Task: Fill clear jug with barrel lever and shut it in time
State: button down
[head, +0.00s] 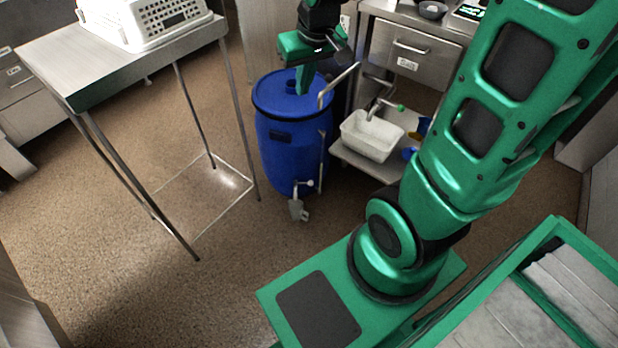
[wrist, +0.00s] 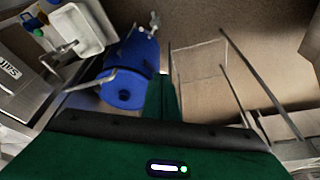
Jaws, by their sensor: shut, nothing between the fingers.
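The blue barrel (head: 290,135) stands upright on the floor; it also shows in the wrist view (wrist: 133,58). A metal lever or bent pipe (head: 340,83) rises at the right of its lid and shows in the wrist view (wrist: 90,80). A small tap (head: 306,184) is low on the barrel's front. A small greyish vessel (head: 298,210) is below the tap; I cannot tell whether it is the clear jug. My gripper (head: 303,90) is shut and empty, pointing down over the lid, left of the lever. Its green fingers show in the wrist view (wrist: 160,90). Contact with the lid is unclear.
A steel table (head: 120,65) with a white perforated basket (head: 150,22) stands left of the barrel. A white tub (head: 371,136) sits on a low shelf to the right, beside a metal faucet (head: 382,107). A steel drawer unit (head: 410,48) is behind. Floor in front is clear.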

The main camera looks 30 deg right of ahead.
jog(key=w+f, duration=0.7)
jog(key=w, duration=0.4)
jog(key=m, duration=0.1)
send_over(304, 183)
jog(key=w+a, duration=0.1)
jog(key=w, duration=0.1)
notch_tip(304, 183, down, 32)
jog(key=d+f, duration=0.2)
jog(key=f, duration=1.2)
jog(key=s+d+f, duration=0.1)
jog(key=d+f, duration=0.1)
jog(key=f, duration=1.3)
jog(key=shift+s+d+f+m+h, duration=0.15)
jog(key=shift+d+f+m+h, duration=0.1)
jog(key=shift+f+m+h, duration=0.05)
